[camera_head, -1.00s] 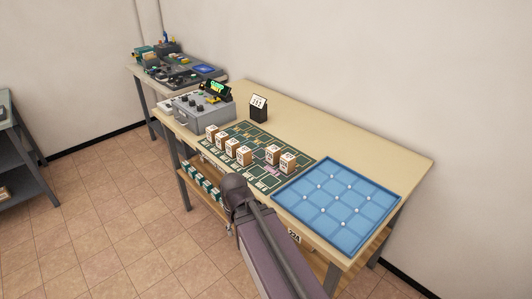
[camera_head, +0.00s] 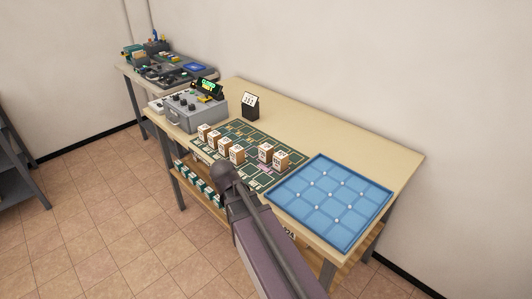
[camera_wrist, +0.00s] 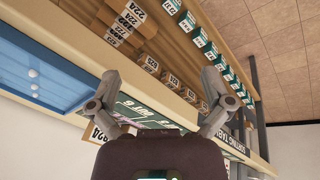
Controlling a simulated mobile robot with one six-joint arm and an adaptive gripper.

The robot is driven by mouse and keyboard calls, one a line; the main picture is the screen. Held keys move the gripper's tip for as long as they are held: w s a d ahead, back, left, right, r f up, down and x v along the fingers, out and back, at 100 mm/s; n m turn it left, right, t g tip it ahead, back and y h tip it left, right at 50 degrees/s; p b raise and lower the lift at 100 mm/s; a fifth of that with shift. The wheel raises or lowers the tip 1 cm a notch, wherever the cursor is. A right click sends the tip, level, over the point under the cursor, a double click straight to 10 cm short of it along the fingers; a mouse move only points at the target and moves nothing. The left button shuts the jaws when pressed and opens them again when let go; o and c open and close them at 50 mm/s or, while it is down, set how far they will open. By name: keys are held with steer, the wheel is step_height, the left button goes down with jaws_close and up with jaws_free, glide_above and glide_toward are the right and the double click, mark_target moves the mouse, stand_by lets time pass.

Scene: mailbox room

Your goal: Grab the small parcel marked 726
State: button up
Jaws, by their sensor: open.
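Several small brown parcels with white printed tops stand on a dark green mat (camera_head: 262,138) on the long table. Their marks are too small to read in the head view, so I cannot tell which is 726. One group (camera_head: 221,143) is at the left and a pair (camera_head: 273,156) at the right. In the wrist view my gripper (camera_wrist: 161,80) is open and empty, its two fingers spread in front of the table's edge. In the head view my arm ends near the table's front edge, and the fingers are hidden.
A blue gridded tray (camera_head: 331,203) lies right of the mat. A grey console (camera_head: 193,112) and a black sign (camera_head: 250,104) stand behind it. Tiled floor at left is free.

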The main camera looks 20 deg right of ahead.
mark_target(265, 147)
steer(key=w+d+r+m+h, duration=0.1)
steer(key=w, duration=0.2)
steer(key=w+d+r+m+t+h, duration=0.1)
steer(key=w+d+r+m+h, duration=0.1)
steer(key=w, duration=0.1)
steer(key=w+d+r+m+h+p, duration=0.1)
steer(key=w+d+m, duration=0.1)
steer(key=w, duration=0.1)
steer(key=shift+d+r, duration=0.1)
steer(key=shift+r, duration=0.25)
steer(key=w+d+r+m+t+h, duration=0.2)
steer(key=w+r+m+h, duration=0.2)
steer(key=w+r, duration=0.2)
steer(key=shift+w+d+m+p, duration=0.3)
steer(key=shift+w+d, duration=0.05)
steer(key=shift+w, duration=0.1)
steer(key=shift+f, duration=0.1)
steer(key=b+x, duration=0.4)
steer(key=x, duration=0.3)
steer(key=shift+w+d+f, duration=0.15)
steer(key=shift+d, duration=0.1)
steer(key=shift+w+d+f, duration=0.1)
steer(key=shift+d+f, duration=0.05)
steer(key=shift+d, duration=0.3)
steer(key=shift+d, duration=0.1)
steer(key=shift+b+x, duration=1.1)
steer(key=shift+x, duration=1.45)
steer(key=shift+w+r, duration=0.1)
steer(key=shift+r, duration=0.15)
